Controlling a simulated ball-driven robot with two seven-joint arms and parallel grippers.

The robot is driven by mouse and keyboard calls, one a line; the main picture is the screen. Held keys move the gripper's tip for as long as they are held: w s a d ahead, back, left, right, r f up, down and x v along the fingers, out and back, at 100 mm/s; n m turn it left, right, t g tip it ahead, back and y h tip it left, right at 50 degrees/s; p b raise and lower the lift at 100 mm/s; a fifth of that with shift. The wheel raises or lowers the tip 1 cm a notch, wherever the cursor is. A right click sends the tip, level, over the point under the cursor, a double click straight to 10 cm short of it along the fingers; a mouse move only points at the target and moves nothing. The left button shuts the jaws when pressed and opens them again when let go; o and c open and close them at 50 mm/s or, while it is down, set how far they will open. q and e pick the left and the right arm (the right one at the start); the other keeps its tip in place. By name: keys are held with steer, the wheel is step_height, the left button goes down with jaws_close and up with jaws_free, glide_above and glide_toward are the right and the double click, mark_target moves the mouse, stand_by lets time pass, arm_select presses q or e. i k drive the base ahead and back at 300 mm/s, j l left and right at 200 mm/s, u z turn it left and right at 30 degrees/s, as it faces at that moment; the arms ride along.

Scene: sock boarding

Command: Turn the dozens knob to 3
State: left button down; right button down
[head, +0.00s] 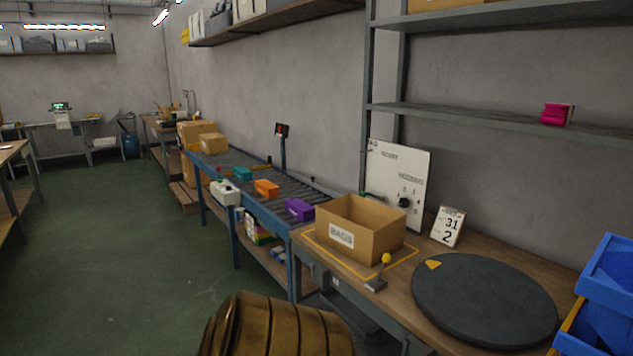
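The dozens knob (404,202) is a small black dial low on a white board (388,165) that leans against the wall behind the workbench. Small numbers are printed around the knob; they and the knob's pointer are too small to read surely. The cardboard box below stands in front of the board's lower left part. Neither of my grippers shows in the head view.
A cardboard box marked BAGS (340,237) stands inside a yellow outline on the workbench (470,246). A dark round turntable (485,300), a card reading 31 and 2 (448,226) and blue bins (607,285) are to the right. A roller conveyor (262,187) runs left.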

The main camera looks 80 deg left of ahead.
mark_target(405, 203)
steer(key=u, duration=2.2)
steer(key=i+j+z, duration=0.1)
steer(key=i+j, duration=0.2)
